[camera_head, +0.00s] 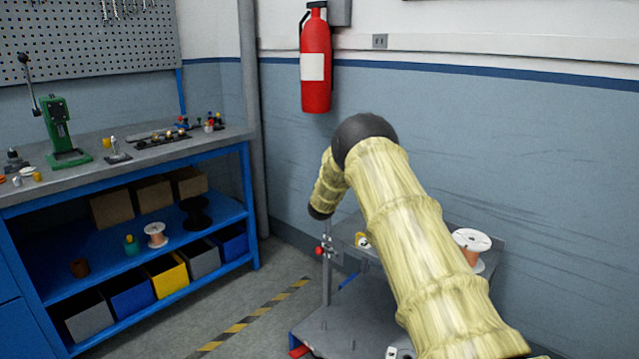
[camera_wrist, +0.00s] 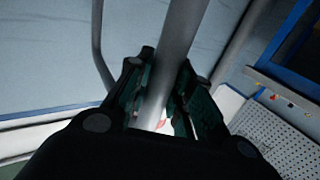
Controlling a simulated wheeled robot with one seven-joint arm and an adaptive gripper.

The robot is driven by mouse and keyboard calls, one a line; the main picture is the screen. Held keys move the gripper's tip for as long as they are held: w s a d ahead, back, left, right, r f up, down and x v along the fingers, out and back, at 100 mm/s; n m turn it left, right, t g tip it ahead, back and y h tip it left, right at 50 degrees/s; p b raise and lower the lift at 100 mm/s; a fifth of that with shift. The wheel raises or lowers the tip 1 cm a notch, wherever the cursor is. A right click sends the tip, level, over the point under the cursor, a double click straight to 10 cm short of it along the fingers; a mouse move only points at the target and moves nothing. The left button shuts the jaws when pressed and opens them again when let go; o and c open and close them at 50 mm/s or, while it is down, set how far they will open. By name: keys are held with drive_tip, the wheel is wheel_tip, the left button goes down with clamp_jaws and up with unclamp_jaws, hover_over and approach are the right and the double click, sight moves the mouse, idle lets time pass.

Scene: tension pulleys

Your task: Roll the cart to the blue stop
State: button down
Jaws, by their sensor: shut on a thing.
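The cart (camera_head: 345,328) is low at the centre of the head view, with a grey deck, a thin upright post and a raised grey shelf. My arm covers much of it. In the wrist view my gripper (camera_wrist: 160,95) is shut around a grey round bar (camera_wrist: 181,38), which looks like the cart's handle. The bar runs slantwise between the dark green finger pads. In the head view the fingers are hidden. A small blue piece (camera_head: 348,281) shows beside the post; I cannot tell whether it is the blue stop.
A blue workbench (camera_head: 250,215) with bins and spools stands at the left. A yellow-black floor stripe (camera_head: 240,325) runs between bench and cart. A white spool (camera_head: 472,240) sits on the cart's right side. A fire extinguisher (camera_head: 316,65) hangs on the wall behind. Grey floor shows left of the cart.

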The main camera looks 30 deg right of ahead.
drive_tip(key=shift+w+r, duration=0.2)
drive_tip(key=shift+r, duration=0.05)
drive_tip(key=c, duration=1.5)
unclamp_jaws()
drive_tip(key=shift+o, duration=1.2)
drive_tip(key=shift+w+a+f, duration=0.15)
drive_tip(key=shift+w+f, duration=0.05)
drive_tip(key=shift+f, duration=0.05)
drive_tip(key=shift+s, duration=0.2)
drive_tip(key=v, duration=1.1)
drive_tip(key=shift+s+a, duration=0.2)
drive_tip(key=shift+s, duration=0.1)
